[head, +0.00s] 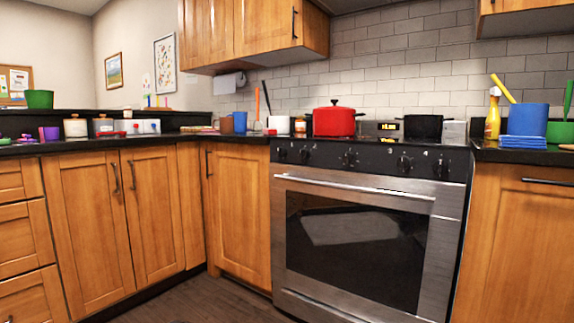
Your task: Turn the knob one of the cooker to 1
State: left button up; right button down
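The cooker (460,200) stands right of centre, with a steel oven door and a dark window. Its black front panel (375,155) carries a row of several dark knobs with small pale marks. The leftmost knob (281,153) is near the panel's left end. Further right are a middle knob (349,159) and a right knob (404,164). The marks are too small to tell which setting each knob points to. Neither of my grippers is in view.
A red pot (334,122) and a black pot (422,127) stand on the cooker top. A long oven handle (350,187) runs below the knobs. Wooden cabinets (237,215) flank the cooker. The floor (215,298) in front shows no obstacles.

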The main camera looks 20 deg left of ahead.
aim_at(282, 152)
jog(key=u, duration=0.75)
jog(key=i, duration=1.3)
jog(key=z, duration=0.2)
